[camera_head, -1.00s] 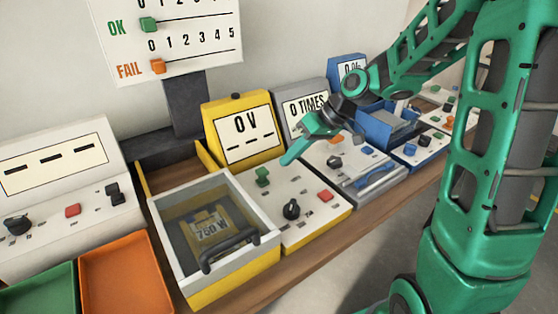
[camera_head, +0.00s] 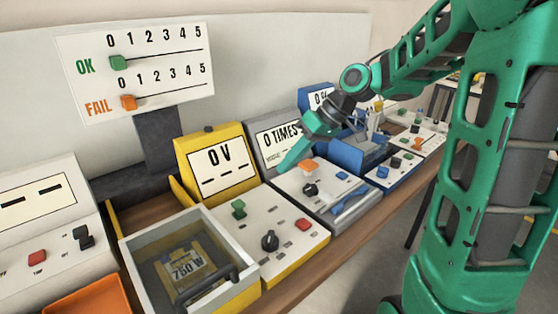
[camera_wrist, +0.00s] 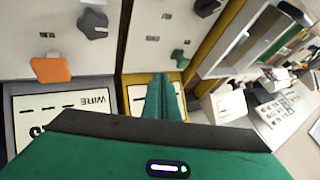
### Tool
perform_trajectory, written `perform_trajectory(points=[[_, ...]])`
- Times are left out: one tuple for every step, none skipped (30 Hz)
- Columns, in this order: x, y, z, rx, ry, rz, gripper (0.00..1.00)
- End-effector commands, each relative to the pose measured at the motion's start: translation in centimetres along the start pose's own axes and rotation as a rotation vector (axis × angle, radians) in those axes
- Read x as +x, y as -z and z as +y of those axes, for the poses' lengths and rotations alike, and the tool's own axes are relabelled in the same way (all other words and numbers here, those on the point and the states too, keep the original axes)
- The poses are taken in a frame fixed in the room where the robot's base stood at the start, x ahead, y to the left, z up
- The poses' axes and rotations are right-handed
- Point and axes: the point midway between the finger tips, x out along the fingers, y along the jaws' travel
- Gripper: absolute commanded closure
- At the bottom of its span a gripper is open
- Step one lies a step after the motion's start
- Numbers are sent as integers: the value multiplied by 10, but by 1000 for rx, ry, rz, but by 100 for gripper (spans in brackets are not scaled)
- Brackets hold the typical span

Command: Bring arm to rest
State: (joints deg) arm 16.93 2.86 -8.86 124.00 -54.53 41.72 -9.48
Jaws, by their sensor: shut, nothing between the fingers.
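My green gripper (camera_head: 291,157) is above the grey machine panel (camera_head: 292,182), in front of its "0 TIMES" display (camera_head: 281,142). Its fingers are together and empty, apart from the knobs and switches in the head view. In the wrist view the closed fingers (camera_wrist: 163,98) point over the panels, with a green switch (camera_wrist: 179,56) close to their tip in the picture and an orange switch (camera_wrist: 50,68) to the left.
The yellow machine (camera_head: 215,164) reads "0 V". A clear-lidded box (camera_head: 228,276) with a "750 W" unit inside stands at front. An OK/FAIL board (camera_head: 138,70) rises behind. A blue machine (camera_head: 383,178) is to the right. Open floor lies past the bench's front edge (camera_head: 318,254).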

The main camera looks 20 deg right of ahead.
Motion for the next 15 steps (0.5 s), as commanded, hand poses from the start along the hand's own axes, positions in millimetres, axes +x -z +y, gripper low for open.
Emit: perform_trajectory(points=[[0, 0, 0, 0, 0, 0, 100], [0, 0, 0, 0, 0, 0, 100], [0, 0, 0, 0, 0, 0, 100], [0, 0, 0, 1, -1, 0, 100], [0, -1, 0, 4, -4, -1, 100], [-1, -3, 1, 12, -12, -4, 100], [-2, -6, 2, 23, -23, -9, 100], [-4, -11, 3, 38, -37, -14, 100], [-7, -18, 6, 65, -64, -23, 100], [-10, -26, 8, 91, -88, -33, 100], [-13, -35, 10, 122, -116, -43, 100], [-18, -49, 14, 168, -158, -58, 100], [-23, -61, 17, 210, -192, -70, 100], [-28, -74, 20, 254, -226, -82, 100], [-35, -93, 23, 313, -272, -97, 100]])
